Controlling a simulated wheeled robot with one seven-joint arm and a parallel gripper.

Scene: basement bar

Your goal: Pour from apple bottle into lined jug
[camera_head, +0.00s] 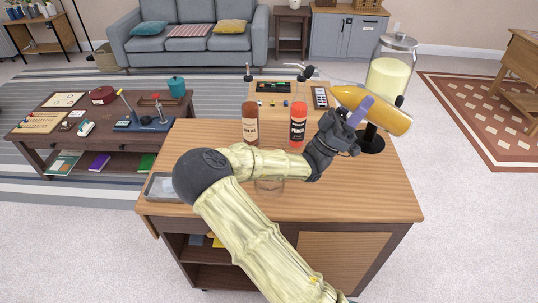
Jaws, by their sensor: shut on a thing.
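My gripper (360,112) is shut on a yellow-orange bottle (385,113), which looks like the apple bottle. The bottle is held above the right part of the wooden counter, tilted close to horizontal, its thicker end to the right. Its label cannot be read, and no stream of liquid shows. A clear glass vessel (268,187) stands on the counter, mostly hidden behind my arm. It may be the lined jug, but no lines can be made out. A large lidded glass jar (390,76) of pale yellow liquid is behind the held bottle, above a black stand (371,140).
A brown bottle (250,124) and a red bottle (298,124) stand upright left of my gripper. A grey tray (160,187) is at the left edge of the counter (385,195). The front right of the counter is clear.

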